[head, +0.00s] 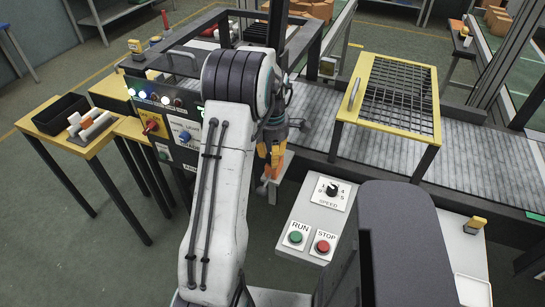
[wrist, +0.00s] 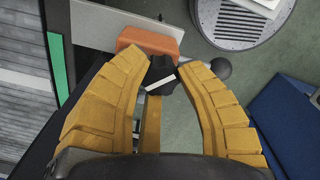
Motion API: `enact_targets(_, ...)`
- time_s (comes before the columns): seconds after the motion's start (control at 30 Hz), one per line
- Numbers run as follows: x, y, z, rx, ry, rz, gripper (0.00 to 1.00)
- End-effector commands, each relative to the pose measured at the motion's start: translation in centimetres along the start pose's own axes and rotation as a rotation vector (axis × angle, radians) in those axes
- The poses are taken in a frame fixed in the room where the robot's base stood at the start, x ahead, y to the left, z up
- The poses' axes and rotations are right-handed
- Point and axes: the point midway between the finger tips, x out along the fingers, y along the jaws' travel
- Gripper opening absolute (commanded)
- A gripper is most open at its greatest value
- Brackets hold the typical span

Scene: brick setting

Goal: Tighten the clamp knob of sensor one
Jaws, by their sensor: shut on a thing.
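In the wrist view a black lobed knob (wrist: 160,74) with a white pointer stripe sits between the fingertips of my gripper (wrist: 165,72). The two segmented yellow-orange fingers are closed in on it from both sides. An orange block (wrist: 148,36), which looks like the sensor body, lies just beyond the knob against a grey plate (wrist: 105,24). No number is readable on it, so I cannot tell from a label which sensor it is. In the head view my gripper (head: 271,162) points down at the conveyor's near side; the knob is hidden there.
The conveyor belt (head: 480,165) runs to the right, with a yellow-framed mesh guard (head: 400,88) over it. A control box (head: 318,222) with RUN, STOP and SPEED controls stands right of my gripper. A panel with lamps and a red switch (head: 153,124) stands left.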

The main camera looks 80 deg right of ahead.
Motion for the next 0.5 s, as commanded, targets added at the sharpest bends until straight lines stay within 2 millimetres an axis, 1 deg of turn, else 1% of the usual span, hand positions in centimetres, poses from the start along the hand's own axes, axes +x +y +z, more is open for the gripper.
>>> enact_targets(0.03,0.32,-0.11,-0.03,0.046,0.002,-0.004,0.01)
enact_targets(0.2,0.32,-0.12,-0.03,0.204,0.001,-0.005,0.01)
enact_targets(0.5,0.31,-0.18,-0.05,0.439,0.001,-0.007,0.01)
